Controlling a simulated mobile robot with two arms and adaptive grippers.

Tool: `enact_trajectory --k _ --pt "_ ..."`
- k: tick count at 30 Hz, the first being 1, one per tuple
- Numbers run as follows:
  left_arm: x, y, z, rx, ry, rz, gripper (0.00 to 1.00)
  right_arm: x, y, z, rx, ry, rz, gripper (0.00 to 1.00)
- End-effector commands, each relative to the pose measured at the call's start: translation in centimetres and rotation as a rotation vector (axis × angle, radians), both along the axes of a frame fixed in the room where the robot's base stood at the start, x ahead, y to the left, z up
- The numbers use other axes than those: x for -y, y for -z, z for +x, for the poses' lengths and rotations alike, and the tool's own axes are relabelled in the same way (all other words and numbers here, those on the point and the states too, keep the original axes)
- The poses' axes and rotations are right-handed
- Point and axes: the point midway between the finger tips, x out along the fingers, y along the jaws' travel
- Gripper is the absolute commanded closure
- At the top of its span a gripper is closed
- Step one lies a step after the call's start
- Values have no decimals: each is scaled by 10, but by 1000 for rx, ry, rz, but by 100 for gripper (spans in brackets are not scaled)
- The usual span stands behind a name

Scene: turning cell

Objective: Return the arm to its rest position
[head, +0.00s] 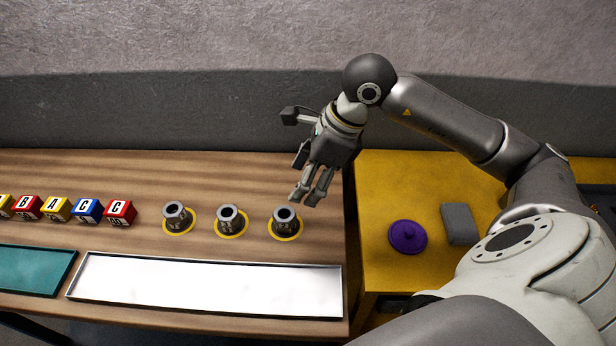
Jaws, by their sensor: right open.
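My right arm (440,115) comes in from the right and bends over the yellow surface toward the wooden table. My right gripper (307,198) is open and empty, its fingers pointing down just above and behind the rightmost metal part (285,217). Whether the fingertips touch that part cannot be told from this view. Two more metal parts, the middle one (229,218) and the left one (175,214), stand upright, each on a yellow ring mark like the rightmost one. My left gripper is not in view.
A white tray (205,284) and a teal tray (30,270) lie along the table's front. Lettered blocks (88,210) stand in a row at left. A purple lidded object (408,236) and a grey block (459,224) are on the yellow surface (385,180). A grey wall is behind.

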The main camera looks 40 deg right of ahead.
Motion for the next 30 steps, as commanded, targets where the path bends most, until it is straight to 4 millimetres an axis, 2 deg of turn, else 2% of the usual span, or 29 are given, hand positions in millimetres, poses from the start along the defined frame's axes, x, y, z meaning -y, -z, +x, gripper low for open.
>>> enact_trajectory --k 20,30 --pt "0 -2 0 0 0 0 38 2 -8 -2 0 0 0 38" --pt "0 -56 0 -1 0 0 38 2 -63 -2 0 0 0 38"
